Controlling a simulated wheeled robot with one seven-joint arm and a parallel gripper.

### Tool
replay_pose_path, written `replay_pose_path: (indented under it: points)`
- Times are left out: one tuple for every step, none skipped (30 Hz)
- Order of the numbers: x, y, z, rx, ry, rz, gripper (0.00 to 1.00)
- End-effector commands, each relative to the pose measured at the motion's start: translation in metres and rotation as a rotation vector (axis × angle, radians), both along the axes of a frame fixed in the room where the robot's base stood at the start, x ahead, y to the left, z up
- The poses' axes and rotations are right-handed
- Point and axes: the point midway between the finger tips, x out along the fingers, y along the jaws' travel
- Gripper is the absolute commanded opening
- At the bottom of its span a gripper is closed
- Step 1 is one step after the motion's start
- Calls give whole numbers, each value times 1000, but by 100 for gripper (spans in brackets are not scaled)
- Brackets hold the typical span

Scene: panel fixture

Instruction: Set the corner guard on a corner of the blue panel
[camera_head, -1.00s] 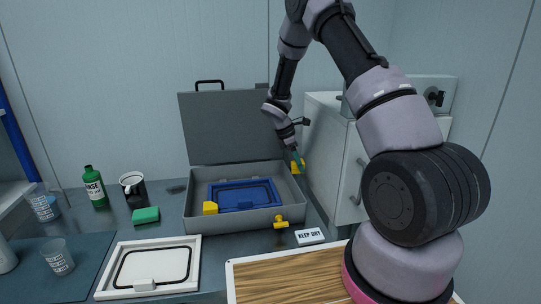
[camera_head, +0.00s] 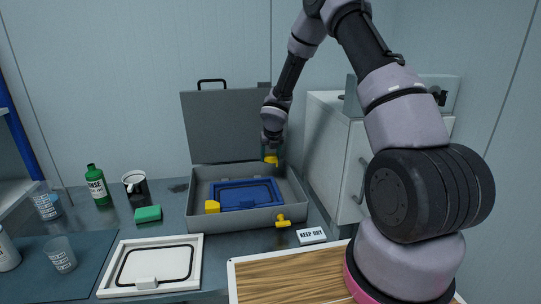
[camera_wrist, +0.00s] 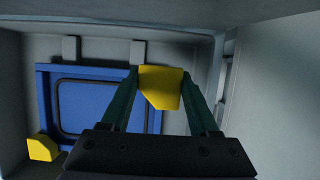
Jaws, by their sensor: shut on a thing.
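The blue panel (camera_head: 245,194) lies in the open grey case; it also shows in the wrist view (camera_wrist: 85,101), with a dark seal loop on its face. My gripper (camera_head: 270,156) is shut on a yellow corner guard (camera_wrist: 161,86), which it holds above the back right part of the case. The guard also shows in the head view (camera_head: 271,160), apart from the panel. A second yellow guard (camera_head: 212,207) sits at the panel's front left corner; it shows at lower left in the wrist view (camera_wrist: 42,148).
The grey case (camera_head: 250,220) has walls around the panel and a raised lid (camera_head: 225,125) behind. A yellow latch (camera_head: 283,220) juts from its front. A white cabinet (camera_head: 335,160) stands to the right. A white framed panel (camera_head: 120,270), green block (camera_head: 147,214) and mug (camera_head: 135,186) lie left.

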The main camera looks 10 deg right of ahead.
Motion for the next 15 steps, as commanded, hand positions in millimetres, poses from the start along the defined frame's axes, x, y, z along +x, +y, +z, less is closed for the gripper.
replay_pose_path:
  points:
    - [0,0,-4,-1,1,1,1]
    - [0,0,-7,-1,1,1,1]
    - [0,0,-10,-1,1,1,1]
    - [0,0,-12,-1,1,1,1]
    - [0,0,-14,-1,1,1,1]
    - [0,0,-18,-2,1,1,1]
    - [0,0,-20,-2,1,0,1]
    - [-1,0,-23,-2,2,0,1]
    - [0,0,-26,-1,2,1,1]
    - [0,0,-29,-2,2,-1,1]
    - [0,0,-31,-2,1,-1,1]
    - [0,1,-34,-1,1,0,1]
    - [0,0,-37,-1,1,-2,1]
    - [0,0,-39,-2,2,-1,1]
    - [0,0,-42,-2,2,-1,1]
